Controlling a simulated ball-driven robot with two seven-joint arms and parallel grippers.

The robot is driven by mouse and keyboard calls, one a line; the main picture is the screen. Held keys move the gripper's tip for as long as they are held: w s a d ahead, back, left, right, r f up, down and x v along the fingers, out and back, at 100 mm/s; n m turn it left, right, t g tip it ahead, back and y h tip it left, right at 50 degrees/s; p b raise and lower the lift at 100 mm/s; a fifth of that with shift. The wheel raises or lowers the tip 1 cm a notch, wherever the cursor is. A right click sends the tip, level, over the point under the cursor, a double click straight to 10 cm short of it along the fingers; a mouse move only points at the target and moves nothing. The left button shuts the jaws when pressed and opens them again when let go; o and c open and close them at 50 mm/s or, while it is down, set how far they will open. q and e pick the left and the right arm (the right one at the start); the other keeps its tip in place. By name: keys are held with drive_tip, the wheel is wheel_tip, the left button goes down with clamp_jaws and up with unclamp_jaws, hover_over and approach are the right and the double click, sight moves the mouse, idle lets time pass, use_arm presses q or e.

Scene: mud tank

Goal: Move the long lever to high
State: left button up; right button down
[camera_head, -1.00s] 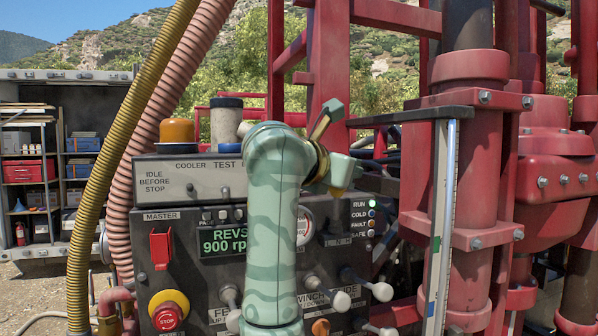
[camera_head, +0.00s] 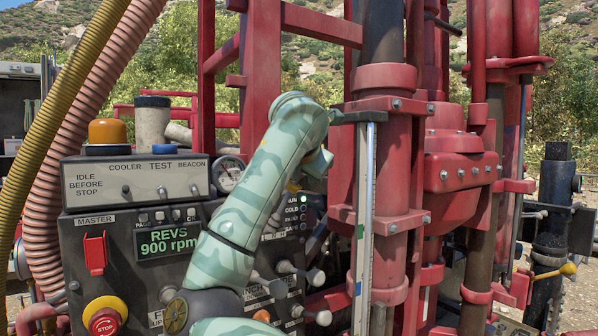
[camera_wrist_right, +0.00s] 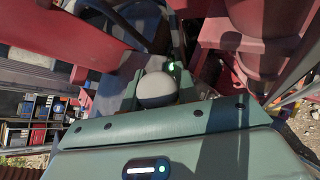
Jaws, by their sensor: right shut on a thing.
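My right gripper (camera_head: 318,163) is in front of the right side of the dark control panel, and my own arm hides much of it in the head view. It is shut on the long lever. The lever's pale round knob (camera_wrist_right: 157,88) shows in the right wrist view, just beyond the gripper's body. The lever's shaft and the exact finger contact are hidden, so I cannot tell its position. The panel (camera_head: 70,240) has small lettering beside my arm that is partly covered. My left gripper is not in view.
Several white-knobbed levers (camera_head: 316,277) stick out low on the panel. A red emergency stop button (camera_head: 104,322) and red switch cover (camera_head: 95,253) are at left. Red rig columns (camera_head: 382,190) and a pale upright scale (camera_head: 364,230) stand close to the gripper's right.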

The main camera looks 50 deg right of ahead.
drive_tip(key=c, duration=1.1)
unclamp_jaws()
drive_tip(key=shift+d, duration=0.1)
drive_tip(key=shift+o, duration=0.2)
drive_tip(key=shift+d, duration=0.15)
drive_tip(key=b+v, duration=0.4)
drive_tip(key=v, duration=1.2)
